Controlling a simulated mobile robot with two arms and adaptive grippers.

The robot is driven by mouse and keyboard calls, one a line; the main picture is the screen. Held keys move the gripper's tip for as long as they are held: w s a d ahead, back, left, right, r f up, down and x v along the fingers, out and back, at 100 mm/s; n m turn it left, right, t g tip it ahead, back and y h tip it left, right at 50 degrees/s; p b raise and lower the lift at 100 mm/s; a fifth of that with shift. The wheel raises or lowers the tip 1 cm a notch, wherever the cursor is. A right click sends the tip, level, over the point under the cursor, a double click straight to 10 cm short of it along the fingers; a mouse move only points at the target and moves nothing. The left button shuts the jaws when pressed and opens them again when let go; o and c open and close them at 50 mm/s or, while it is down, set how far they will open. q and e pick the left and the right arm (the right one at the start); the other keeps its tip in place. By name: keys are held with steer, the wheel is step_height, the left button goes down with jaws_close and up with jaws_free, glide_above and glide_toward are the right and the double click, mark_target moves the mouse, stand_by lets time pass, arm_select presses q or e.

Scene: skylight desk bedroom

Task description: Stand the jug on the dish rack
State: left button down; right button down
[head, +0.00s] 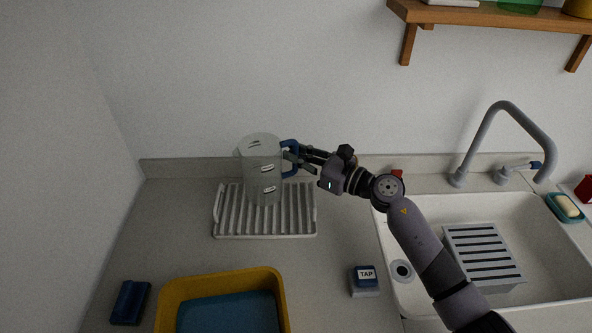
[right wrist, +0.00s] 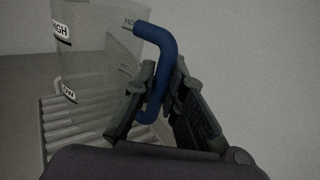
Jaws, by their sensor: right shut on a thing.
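The jug (head: 260,172) is clear grey with white labels and a blue handle (head: 289,158). It is upright over the back part of the white dish rack (head: 228,226); I cannot tell whether its base touches the slats. My right gripper (head: 293,158) comes from the right and is shut on the jug's handle. In the right wrist view the fingers (right wrist: 150,100) close around the blue handle (right wrist: 160,50), with the jug (right wrist: 95,50) to the left and the rack's slats (right wrist: 70,125) below. My left gripper is not in view.
A yellow basin (head: 172,289) stands in front of the rack, with a blue item (head: 127,302) to its left. A block marked TAP (head: 365,280) lies right of it. The sink (head: 420,235) with a grey faucet (head: 487,140) is at the right. A wooden shelf (head: 480,16) hangs above.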

mark_target(296, 168)
step_height(296, 168, down, 4)
steer(key=shift+f, duration=0.15)
steer(key=shift+f+b, duration=0.1)
steer(key=shift+b, duration=0.25)
steer(key=c, duration=1.7)
jaws_free()
steer(key=shift+o, duration=0.2)
